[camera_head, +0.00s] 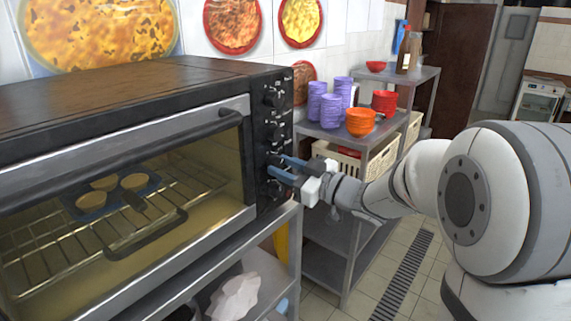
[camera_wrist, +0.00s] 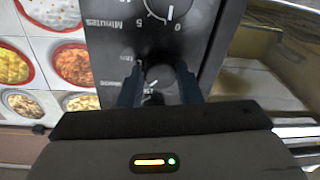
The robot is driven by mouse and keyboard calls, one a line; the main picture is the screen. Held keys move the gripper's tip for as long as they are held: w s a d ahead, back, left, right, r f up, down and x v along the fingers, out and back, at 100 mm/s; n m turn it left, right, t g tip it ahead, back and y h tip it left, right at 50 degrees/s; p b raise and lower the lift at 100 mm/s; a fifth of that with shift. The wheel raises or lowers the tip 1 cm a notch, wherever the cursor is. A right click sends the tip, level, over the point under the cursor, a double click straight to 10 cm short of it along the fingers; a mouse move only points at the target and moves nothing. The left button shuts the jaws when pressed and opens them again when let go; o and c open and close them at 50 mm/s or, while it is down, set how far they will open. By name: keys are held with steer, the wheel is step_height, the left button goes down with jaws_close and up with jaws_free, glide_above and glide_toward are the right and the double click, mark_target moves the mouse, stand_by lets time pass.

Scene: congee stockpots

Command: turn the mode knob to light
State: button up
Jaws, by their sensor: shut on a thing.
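The black oven (camera_head: 150,90) stands at the left, with a column of knobs on the dark control panel (camera_head: 268,115) at its right side. My gripper (camera_head: 277,168) reaches the panel from the right, its blue fingers at a lower knob. In the wrist view, my gripper (camera_wrist: 160,88) has one finger on each side of a dark knob (camera_wrist: 157,76) with a light pointer mark, and is shut on it. The markings around this knob are too small to read. Another knob (camera_wrist: 166,8), beside the word "Minutes", shows at the top edge.
Behind the oven door glass, a blue tray (camera_head: 90,200) with tarts sits on a wire rack (camera_head: 60,235). A metal shelf (camera_head: 335,130) to the right of the oven holds purple bowls (camera_head: 330,110) and orange bowls (camera_head: 360,121). The tiled floor (camera_head: 420,275) shows beyond it.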

steer(key=shift+m, duration=0.6)
steer(key=o, duration=1)
steer(key=shift+c, duration=0.2)
steer(key=b+v, duration=0.2)
steer(key=v, duration=0.5)
steer(key=shift+s+d, duration=0.25)
steer(key=shift+d, duration=0.05)
steer(key=shift+w, duration=0.1)
